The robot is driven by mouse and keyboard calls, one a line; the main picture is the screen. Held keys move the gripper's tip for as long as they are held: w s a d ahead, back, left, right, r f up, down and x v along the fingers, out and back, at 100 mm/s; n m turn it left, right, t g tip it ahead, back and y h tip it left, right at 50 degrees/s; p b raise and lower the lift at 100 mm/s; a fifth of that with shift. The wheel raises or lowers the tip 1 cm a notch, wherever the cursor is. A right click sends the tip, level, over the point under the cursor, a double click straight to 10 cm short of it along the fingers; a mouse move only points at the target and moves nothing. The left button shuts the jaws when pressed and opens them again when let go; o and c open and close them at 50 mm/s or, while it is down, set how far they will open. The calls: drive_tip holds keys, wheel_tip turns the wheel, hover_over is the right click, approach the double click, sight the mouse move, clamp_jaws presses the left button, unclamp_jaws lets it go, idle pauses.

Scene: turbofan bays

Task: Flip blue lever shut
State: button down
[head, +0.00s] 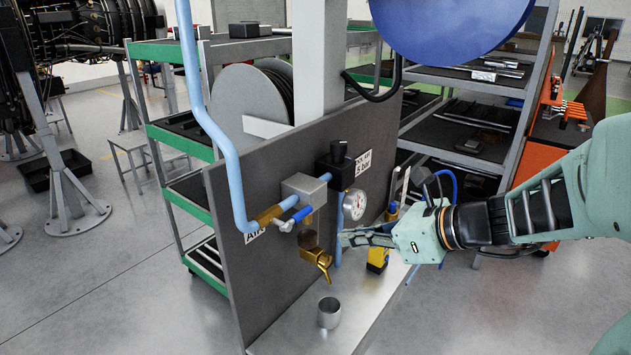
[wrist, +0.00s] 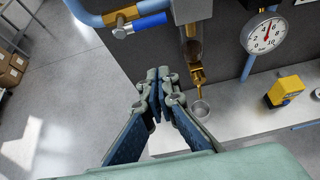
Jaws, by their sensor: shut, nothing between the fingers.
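The blue lever (head: 300,214) sits on a brass valve (head: 270,214) in the light blue pipe, on the dark panel. It points from the valve toward the grey block and lies roughly in line with the pipe run. The lever also shows at the top of the wrist view (wrist: 151,22). My gripper (head: 343,239) is shut and empty. In the head view it is right of the lever and a little lower. In the wrist view my fingertips (wrist: 159,76) are below the lever, apart from it.
A pressure gauge (head: 354,204) and black regulator (head: 335,168) are right of the lever. A brass drain tap (head: 318,262) hangs below, above a metal cup (head: 329,313) on the ledge. A yellow device (head: 378,258) stands behind my gripper. Free air lies in front of the panel.

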sight(302, 214)
drive_tip(key=b+x, duration=0.5)
drive_tip(key=x, duration=0.5)
drive_tip(key=shift+w+a+r+p, duration=0.1)
drive_tip(key=shift+r+p, duration=0.8)
drive_tip(key=shift+r, duration=0.15)
drive_tip(key=shift+w+a+r+p, duration=0.1)
drive_tip(key=shift+a+r+p, duration=0.05)
drive_tip(key=shift+r+p, duration=0.8)
drive_tip(key=shift+r, duration=0.1)
drive_tip(key=shift+w, duration=0.1)
drive_tip(key=shift+b, duration=0.4)
